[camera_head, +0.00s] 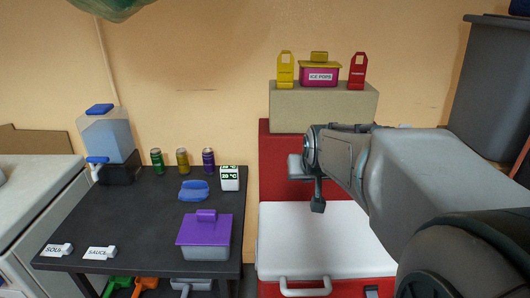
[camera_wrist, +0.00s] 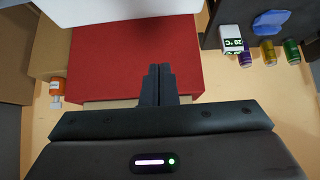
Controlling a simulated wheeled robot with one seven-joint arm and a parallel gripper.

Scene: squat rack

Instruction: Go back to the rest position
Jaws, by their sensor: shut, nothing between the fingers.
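My gripper (camera_head: 317,204) hangs from my outstretched arm, fingers pointing down, in front of the red block and above the white-lidded cooler (camera_head: 325,240) in the head view. In the wrist view my gripper (camera_wrist: 158,72) shows its two dark fingers together, with nothing between them. They stand out against the red block (camera_wrist: 120,45). My arm fills the right of the head view and hides part of the cooler and the wall behind it.
A dark table (camera_head: 140,220) at left holds a purple-lidded box (camera_head: 204,240), several cans, a blue item (camera_head: 194,190), a thermometer (camera_head: 230,178) and a water dispenser (camera_head: 108,140). A beige box (camera_head: 320,108) carries an ice pops container (camera_head: 320,74). A grey bin (camera_head: 490,90) stands at upper right.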

